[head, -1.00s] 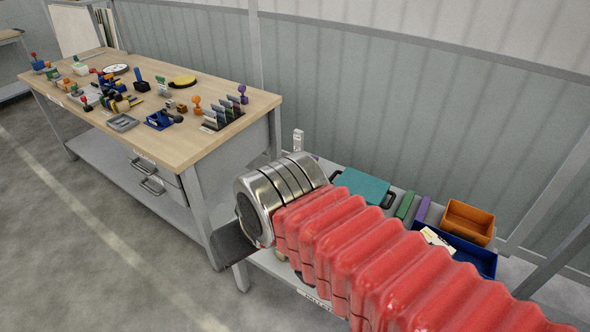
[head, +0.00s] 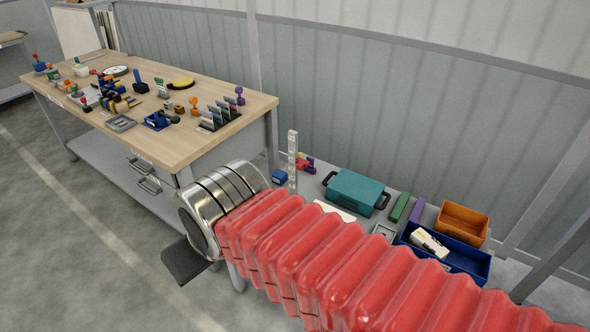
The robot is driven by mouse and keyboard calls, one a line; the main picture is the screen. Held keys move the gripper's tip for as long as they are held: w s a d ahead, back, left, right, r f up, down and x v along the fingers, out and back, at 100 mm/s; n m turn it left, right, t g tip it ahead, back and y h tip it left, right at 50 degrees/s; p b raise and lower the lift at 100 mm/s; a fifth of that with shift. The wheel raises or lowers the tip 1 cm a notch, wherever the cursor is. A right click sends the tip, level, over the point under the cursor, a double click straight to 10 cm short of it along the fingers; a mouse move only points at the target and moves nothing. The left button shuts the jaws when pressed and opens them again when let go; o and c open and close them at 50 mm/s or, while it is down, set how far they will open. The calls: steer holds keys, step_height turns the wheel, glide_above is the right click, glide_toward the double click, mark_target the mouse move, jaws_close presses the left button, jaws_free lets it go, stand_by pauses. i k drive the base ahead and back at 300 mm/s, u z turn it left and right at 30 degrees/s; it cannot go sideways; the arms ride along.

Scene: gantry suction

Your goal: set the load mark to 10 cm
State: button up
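A pale upright post (head: 293,155) with small marks along it stands on the low grey bench, just beyond my arm. It may be the scale for the load mark, but its markings are too small to read. I cannot make out a separate load mark. My gripper (head: 185,262) shows only as a dark flat part below the silver wrist, at the left end of my red-sleeved arm. It is to the left of the post and apart from it. Its fingertips and anything between them are hidden.
A blue block (head: 280,176) and a red and purple item (head: 306,162) sit beside the post. A teal case (head: 355,192), green bar (head: 399,207), purple bar (head: 418,209), orange bin (head: 463,222) and blue tray (head: 478,263) lie rightward. A cluttered wooden table (head: 185,150) stands left.

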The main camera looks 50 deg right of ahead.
mark_target(301, 163)
steer(key=u, duration=0.05)
steer(key=i, duration=1)
steer(key=z, duration=0.05)
